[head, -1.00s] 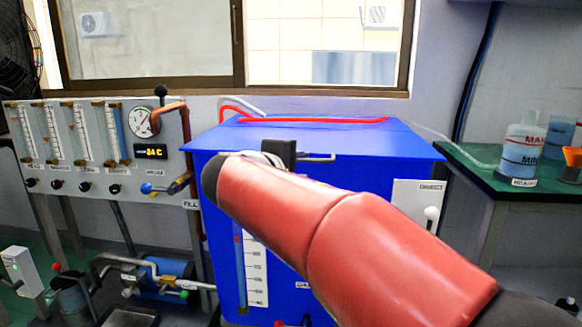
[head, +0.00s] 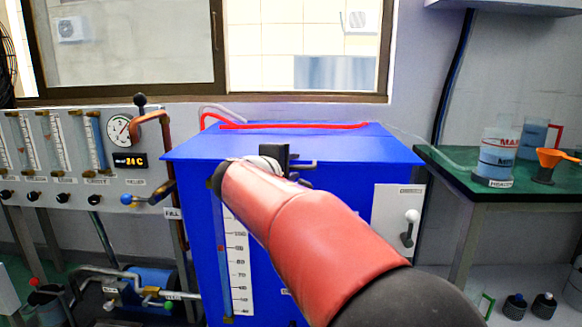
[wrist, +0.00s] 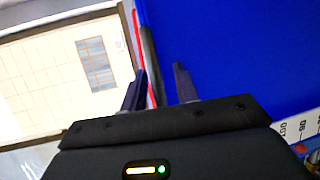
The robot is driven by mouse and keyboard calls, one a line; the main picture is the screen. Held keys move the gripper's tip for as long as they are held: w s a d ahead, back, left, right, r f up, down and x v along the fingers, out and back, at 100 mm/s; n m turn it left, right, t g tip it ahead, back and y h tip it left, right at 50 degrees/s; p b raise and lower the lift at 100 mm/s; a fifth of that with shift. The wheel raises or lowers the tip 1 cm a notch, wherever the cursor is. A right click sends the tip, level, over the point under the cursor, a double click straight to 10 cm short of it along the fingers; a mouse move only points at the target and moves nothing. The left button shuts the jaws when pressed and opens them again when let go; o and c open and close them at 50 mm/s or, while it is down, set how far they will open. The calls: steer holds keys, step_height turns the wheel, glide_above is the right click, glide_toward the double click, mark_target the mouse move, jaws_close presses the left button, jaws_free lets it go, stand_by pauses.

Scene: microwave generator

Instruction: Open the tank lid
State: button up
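The blue tank (head: 345,215) stands in the middle of the head view, with its flat blue lid (head: 350,147) down on top. My red arm hides part of the tank's front. In the wrist view my gripper (wrist: 160,88) has its two dark fingers apart, with the blue tank (wrist: 235,45) beyond them. A dark strip shows behind the gap between the fingers; I cannot tell whether it is the handle or the lid edge. I see no grip on anything.
A red hose (head: 290,126) lies across the lid. A flow-meter panel (head: 75,158) with pipes stands left of the tank. A window and wall are close behind.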

steer(key=shift+f, duration=0.1)
jaws_close()
